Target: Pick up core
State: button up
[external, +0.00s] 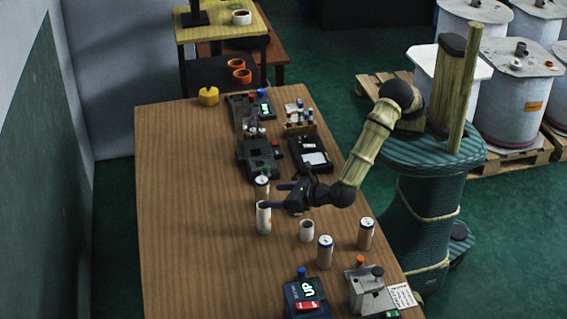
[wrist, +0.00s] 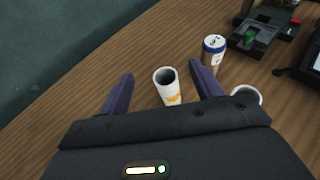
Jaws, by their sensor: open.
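A tall white hollow core (external: 264,219) stands upright on the wooden table in the external view. In the wrist view this core (wrist: 170,92) shows its dark open top and an orange mark. My gripper (external: 275,196) is open, its fingers pointing left at the core's upper part. In the wrist view my gripper (wrist: 161,74) has one finger on each side of the core, with gaps visible. The core's lower part is hidden by my gripper body in the wrist view. I cannot tell whether a finger touches it.
A can (external: 261,188) stands close behind the core. A shorter hollow white cylinder (external: 306,231) stands to its right, with two more cans (external: 325,253) nearby. Dark devices (external: 258,160) stand farther back. The table's left side (external: 185,220) is clear.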

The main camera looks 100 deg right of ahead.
send_near(259, 214)
jog(key=d+f, duration=0.1)
jog(key=w+d+f, duration=0.1)
jog(key=d, duration=0.1)
jog(key=d+f, duration=0.1)
jog(key=shift+w+d+f, duration=0.15)
jog(key=shift+w+f, duration=0.1)
jog(key=shift+w, duration=0.15)
jog(key=shift+w+d+f, duration=0.1)
jog(key=shift+w+d, duration=0.15)
jog(key=x, duration=0.6)
jog(key=shift+w+f, duration=0.1)
jog(key=c, duration=1.1)
